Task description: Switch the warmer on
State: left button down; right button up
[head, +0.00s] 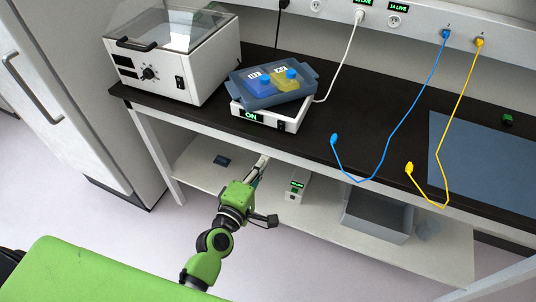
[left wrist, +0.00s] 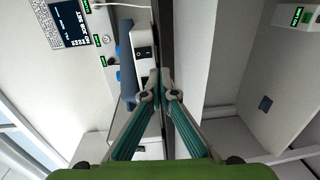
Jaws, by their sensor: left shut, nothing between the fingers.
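The warmer (head: 292,124) is a low white box on the dark bench, and its green display (head: 251,116) reads ON. A black rocker switch (head: 282,127) sits on its front, right of the display; it also shows in the left wrist view (left wrist: 144,52). A blue-grey tray (head: 300,94) with a blue bag (head: 261,85) and a yellow bag (head: 285,82) lies on top. My left gripper (head: 264,159) is shut and empty, just in front of the bench edge below the warmer. In the left wrist view its fingertips (left wrist: 159,72) are near the switch, apparently apart from it.
A white lidded machine (head: 178,60) stands left of the warmer. A white cable runs from the warmer to the wall outlets. Blue (head: 387,146) and yellow (head: 443,176) cables hang at the right. The lower shelf (head: 330,215) holds a small device (head: 296,187) and a grey bin (head: 376,218).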

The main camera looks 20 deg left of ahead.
pick_arm(q)
jog(key=shift+s+a+f+b, duration=0.1)
jog(key=shift+s+a+b, duration=0.05)
jog(key=shift+s, duration=0.7)
jog(key=shift+s+a+b, duration=0.1)
jog(key=shift+s+b, duration=0.05)
jog(key=shift+s, duration=0.7)
pick_arm(e)
jog(key=shift+s+f, duration=0.25)
jog(key=shift+s, duration=0.3)
jog(key=shift+s+f, duration=0.25)
jog(key=shift+s, duration=0.25)
jog(key=shift+w, duration=0.25)
